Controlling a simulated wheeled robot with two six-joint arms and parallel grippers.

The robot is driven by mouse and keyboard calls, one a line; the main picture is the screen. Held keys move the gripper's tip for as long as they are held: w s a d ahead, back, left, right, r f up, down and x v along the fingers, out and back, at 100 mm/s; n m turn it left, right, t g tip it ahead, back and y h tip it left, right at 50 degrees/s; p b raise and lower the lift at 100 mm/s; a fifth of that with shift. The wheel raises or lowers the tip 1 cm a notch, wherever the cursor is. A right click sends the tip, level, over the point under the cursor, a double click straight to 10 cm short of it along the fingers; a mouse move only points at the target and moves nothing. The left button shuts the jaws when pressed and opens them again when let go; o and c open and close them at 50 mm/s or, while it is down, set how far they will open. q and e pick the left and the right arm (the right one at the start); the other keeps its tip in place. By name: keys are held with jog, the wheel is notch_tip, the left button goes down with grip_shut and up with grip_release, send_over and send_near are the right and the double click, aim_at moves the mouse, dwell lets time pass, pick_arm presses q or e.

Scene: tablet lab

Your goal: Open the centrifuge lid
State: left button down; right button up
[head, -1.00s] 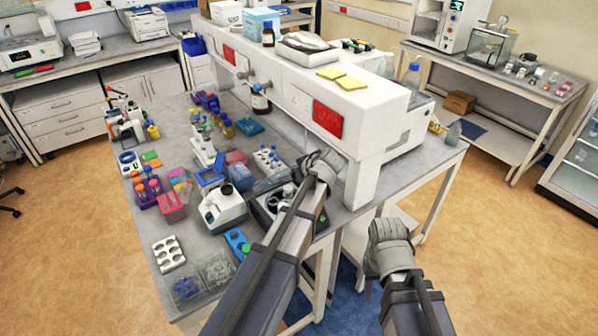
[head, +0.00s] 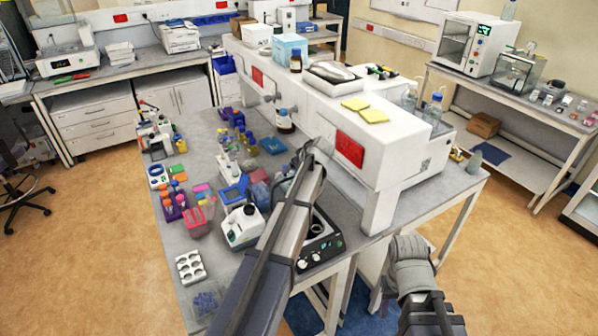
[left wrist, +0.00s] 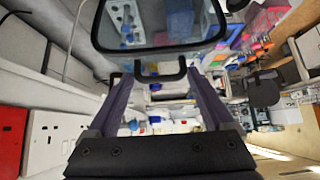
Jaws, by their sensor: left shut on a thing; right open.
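The centrifuge (head: 322,250) is a low box with a dark front panel and knobs, on the right side of the bench. Part of its round bowl shows uncovered from above; my left arm hides the rest. In the left wrist view, the lid (left wrist: 160,30) is a clear pane in a dark frame with a dark handle (left wrist: 160,74). My left gripper (left wrist: 157,80) is shut on that handle, and the lid appears raised. In the head view my left gripper (head: 306,153) is beside the white shelf. My right gripper (head: 409,248) is open and empty, off the bench's right edge.
The white shelf unit (head: 380,185) stands close behind the centrifuge. A white-and-dark instrument (head: 243,226) stands just left of it. Tube racks and bottles crowd the bench; a white rack (head: 190,267) lies at the front left. Floor is clear to the right.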

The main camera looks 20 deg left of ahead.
pick_arm(q)
jog(key=shift+w+a+r, duration=0.1)
jog(key=shift+w+a, duration=0.1)
jog(key=shift+w, duration=0.15)
jog(key=shift+c, duration=0.2)
grip_release()
jog(key=shift+s+d, duration=0.1)
jog(key=p+v, duration=0.5)
jog(key=v, duration=0.2)
jog(key=shift+s+d+r+p, duration=0.15)
jog(key=shift+d+r+p, duration=0.1)
jog(key=shift+p, duration=0.15)
jog(key=shift+c, duration=0.2)
